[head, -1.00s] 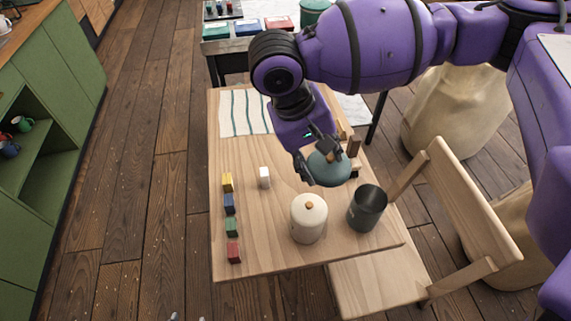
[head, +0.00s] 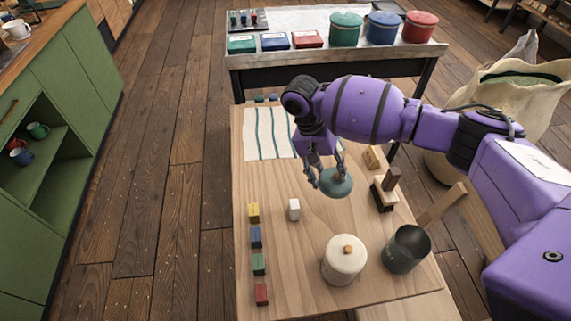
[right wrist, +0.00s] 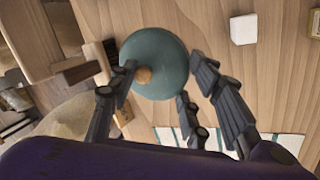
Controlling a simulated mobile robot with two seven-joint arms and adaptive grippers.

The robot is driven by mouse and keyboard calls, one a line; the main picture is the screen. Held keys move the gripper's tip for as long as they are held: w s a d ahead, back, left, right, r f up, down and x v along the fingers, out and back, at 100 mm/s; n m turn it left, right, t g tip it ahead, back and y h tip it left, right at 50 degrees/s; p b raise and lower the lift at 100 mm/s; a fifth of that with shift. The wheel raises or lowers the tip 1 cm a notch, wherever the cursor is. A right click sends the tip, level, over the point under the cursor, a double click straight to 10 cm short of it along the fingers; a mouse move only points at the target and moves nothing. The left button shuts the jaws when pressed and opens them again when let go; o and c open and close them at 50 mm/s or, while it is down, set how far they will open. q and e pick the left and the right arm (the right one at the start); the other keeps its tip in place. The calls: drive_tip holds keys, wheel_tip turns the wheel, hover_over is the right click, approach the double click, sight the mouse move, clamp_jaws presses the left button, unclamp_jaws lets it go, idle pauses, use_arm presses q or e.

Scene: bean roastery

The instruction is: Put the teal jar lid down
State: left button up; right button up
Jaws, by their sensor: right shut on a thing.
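The teal jar lid (head: 336,184) is a round domed disc with a small wooden knob. My right gripper (head: 325,168) is shut on it, over the wooden table (head: 310,225). In the right wrist view the lid (right wrist: 160,55) shows between the fingers of my right gripper (right wrist: 160,85), with one finger beside the knob. I cannot tell whether the lid touches the tabletop. A cream jar (head: 343,265) with its own knobbed lid stands nearer the front, apart from the teal lid. My left gripper is out of view.
A dark metal cup (head: 406,250) stands right of the jar. A white block (head: 294,209) and a column of coloured blocks (head: 256,238) lie left. A striped cloth (head: 262,135) lies behind. Bare tabletop lies between.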

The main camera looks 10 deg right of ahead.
sight(327, 175)
drive_tip(key=f, duration=0.3)
drive_tip(key=shift+w+d+f, duration=0.15)
drive_tip(key=shift+d+f, duration=0.05)
drive_tip(key=shift+d, duration=0.05)
wheel_tip(327, 175, down, 2)
drive_tip(key=shift+f+b, duration=0.25)
drive_tip(key=shift+b, duration=0.15)
wheel_tip(327, 175, down, 5)
drive_tip(key=shift+f+b, duration=0.15)
drive_tip(key=shift+b, duration=0.25)
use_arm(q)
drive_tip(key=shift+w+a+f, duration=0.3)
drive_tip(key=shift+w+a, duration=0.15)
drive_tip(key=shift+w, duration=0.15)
use_arm(e)
drive_tip(key=shift+w, duration=0.1)
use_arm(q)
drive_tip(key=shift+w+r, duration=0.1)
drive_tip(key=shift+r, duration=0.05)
